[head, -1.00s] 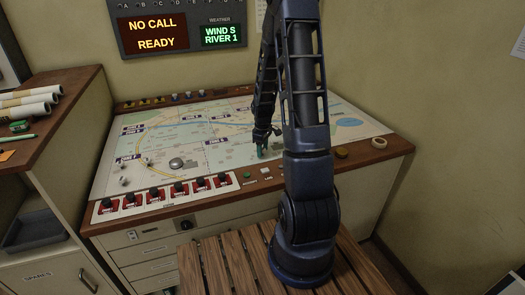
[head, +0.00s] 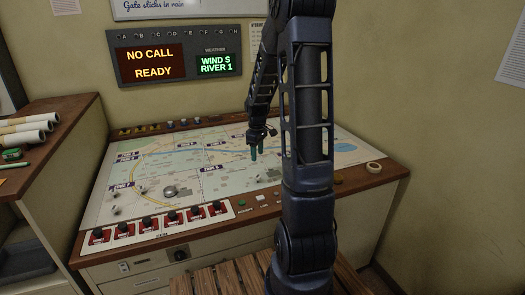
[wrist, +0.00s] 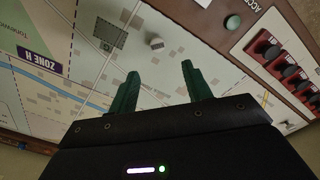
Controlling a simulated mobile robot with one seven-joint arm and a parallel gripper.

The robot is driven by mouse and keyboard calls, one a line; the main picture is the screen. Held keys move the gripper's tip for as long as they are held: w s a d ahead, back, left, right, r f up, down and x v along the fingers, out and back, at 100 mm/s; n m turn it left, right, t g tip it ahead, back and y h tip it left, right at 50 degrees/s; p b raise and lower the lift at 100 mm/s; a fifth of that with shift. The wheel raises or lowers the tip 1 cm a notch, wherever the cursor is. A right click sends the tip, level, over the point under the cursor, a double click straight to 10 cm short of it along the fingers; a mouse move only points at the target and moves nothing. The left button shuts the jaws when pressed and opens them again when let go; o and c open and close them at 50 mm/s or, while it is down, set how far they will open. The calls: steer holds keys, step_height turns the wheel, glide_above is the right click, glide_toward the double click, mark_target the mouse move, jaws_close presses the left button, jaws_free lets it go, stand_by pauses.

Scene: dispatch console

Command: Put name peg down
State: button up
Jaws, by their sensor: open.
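A small grey block-like piece (wrist: 156,43), which may be the name peg, rests on the map board (wrist: 80,70) just beyond my fingertips in the wrist view. No name can be read on it. In the head view small grey pieces (head: 258,180) show on the map board (head: 215,180), below my gripper (head: 257,154). My gripper's two green fingers are spread apart with nothing between them, above the board, and they also show in the wrist view (wrist: 160,85). The fingers are clear of the grey piece.
A row of red switches with black knobs (head: 147,226) and a green button (head: 241,203) lie along the front edge. A silver dome (head: 170,190) and several small pieces stand on the map's left. A tape roll (head: 374,167) lies at the right. The wall display (head: 175,62) reads "NO CALL READY".

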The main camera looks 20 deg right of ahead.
steer(key=s+a+r+m+t, duration=0.2)
steer(key=s+a+r+m, duration=0.2)
steer(key=s+r, duration=0.9)
steer(key=s+a+r+m+t, duration=0.1)
steer(key=s+r+m, duration=0.1)
steer(key=s, duration=0.5)
steer(key=s+a+r+m+t, duration=0.1)
steer(key=s+r+m, duration=0.1)
steer(key=s+r, duration=0.2)
steer(key=s, duration=0.3)
steer(key=shift+r+m, duration=0.15)
steer(key=shift+m, duration=0.15)
steer(key=shift+o, duration=0.5)
steer(key=shift+a, duration=0.1)
